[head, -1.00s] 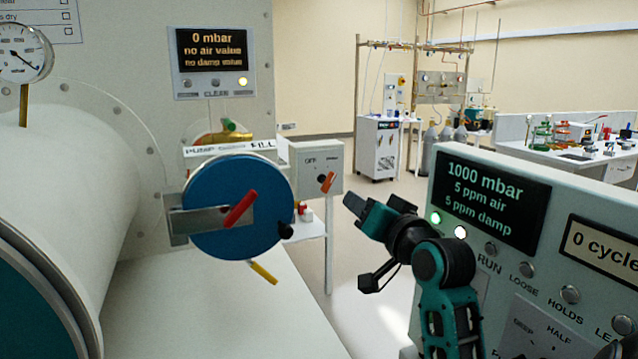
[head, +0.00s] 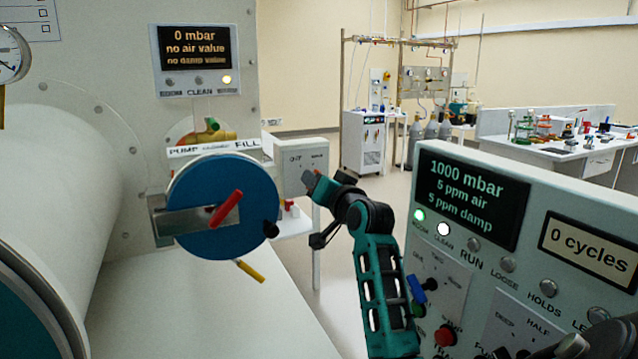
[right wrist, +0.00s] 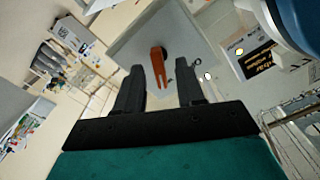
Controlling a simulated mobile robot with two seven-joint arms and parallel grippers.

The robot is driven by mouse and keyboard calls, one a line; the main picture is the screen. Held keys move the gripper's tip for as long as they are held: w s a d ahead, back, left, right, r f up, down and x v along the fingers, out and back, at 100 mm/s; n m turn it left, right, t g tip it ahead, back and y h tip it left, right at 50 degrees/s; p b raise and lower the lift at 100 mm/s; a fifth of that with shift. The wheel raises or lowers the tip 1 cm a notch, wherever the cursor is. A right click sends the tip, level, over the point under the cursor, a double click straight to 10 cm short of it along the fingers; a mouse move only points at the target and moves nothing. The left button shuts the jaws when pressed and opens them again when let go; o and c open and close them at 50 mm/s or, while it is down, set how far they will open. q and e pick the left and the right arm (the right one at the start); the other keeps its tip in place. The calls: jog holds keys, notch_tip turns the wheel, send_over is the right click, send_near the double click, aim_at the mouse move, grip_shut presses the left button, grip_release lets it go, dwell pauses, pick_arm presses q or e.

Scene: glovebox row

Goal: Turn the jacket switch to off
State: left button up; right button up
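The switch is an orange-red lever on a small pale grey box (head: 291,163) behind the blue round door. In the head view my right gripper (head: 314,178) is in front of the box's right part and hides the lever. In the right wrist view the orange lever (right wrist: 158,62) stands out from the grey box face (right wrist: 188,38). It lies between the two dark, spread fingers of my right gripper (right wrist: 160,78), with gaps on both sides. Whether the fingertips reach past its end is hard to tell. My left gripper is not in view.
The blue door (head: 195,228) with a red handle (head: 226,208) is left of my right gripper. A control panel (head: 590,225) with a display and knobs stands close on the right. A white surface (head: 200,310) lies below the door.

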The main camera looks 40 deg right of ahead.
grip_shut()
dwell(0.3)
jog(key=shift+n, duration=0.3)
jog(key=shift+a+n, duration=0.1)
jog(key=shift+n, duration=2.5)
grip_release()
jog(key=v, duration=0.7)
jog(key=shift+s+b, duration=0.25)
jog(key=shift+b, duration=0.05)
